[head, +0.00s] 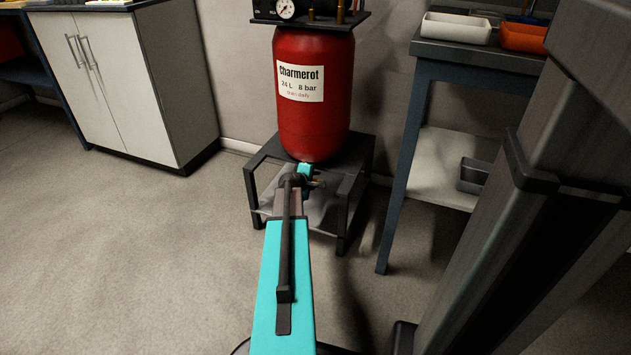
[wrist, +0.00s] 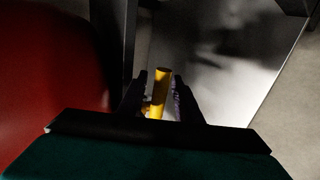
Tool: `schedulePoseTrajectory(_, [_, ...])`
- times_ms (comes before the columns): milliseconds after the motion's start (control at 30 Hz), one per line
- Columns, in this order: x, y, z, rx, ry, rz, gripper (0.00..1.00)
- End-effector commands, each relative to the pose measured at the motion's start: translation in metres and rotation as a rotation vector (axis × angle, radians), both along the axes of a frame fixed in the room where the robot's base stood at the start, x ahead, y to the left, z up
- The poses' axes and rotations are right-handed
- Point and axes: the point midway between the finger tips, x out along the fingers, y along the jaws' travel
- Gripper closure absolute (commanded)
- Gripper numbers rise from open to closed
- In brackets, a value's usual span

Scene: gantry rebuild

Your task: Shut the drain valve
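The drain valve shows as a short yellow handle (wrist: 161,85) in the wrist view, between the two dark fingers of my gripper (wrist: 161,78). A narrow gap shows beside the handle on each side near the fingertips, so the fingers are open around it. The red air tank (head: 313,110) stands upright on a dark stand; its side also fills the left of the wrist view (wrist: 50,70). In the head view, my gripper (head: 305,170) is just under the tank's bottom, and a small yellowish bit shows beside it. The valve body is mostly hidden by my gripper and arm.
The dark stand (head: 345,205) has legs close around my gripper, with a pale sheet or tray (head: 325,214) low inside it. A workbench (head: 460,75) stands at right, a white cabinet (head: 105,85) at back left. The floor at left is clear.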

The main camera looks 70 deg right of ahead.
Motion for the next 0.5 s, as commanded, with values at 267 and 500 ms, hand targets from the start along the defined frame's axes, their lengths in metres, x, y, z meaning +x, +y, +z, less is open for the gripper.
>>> schedulePoseTrajectory(267, [-0.003, -0.001, 0.002, -0.001, 0.001, -0.005, 0.68])
schedulePoseTrajectory(500, [-0.004, 0.008, 0.009, -0.001, 0.002, -0.006, 0.68])
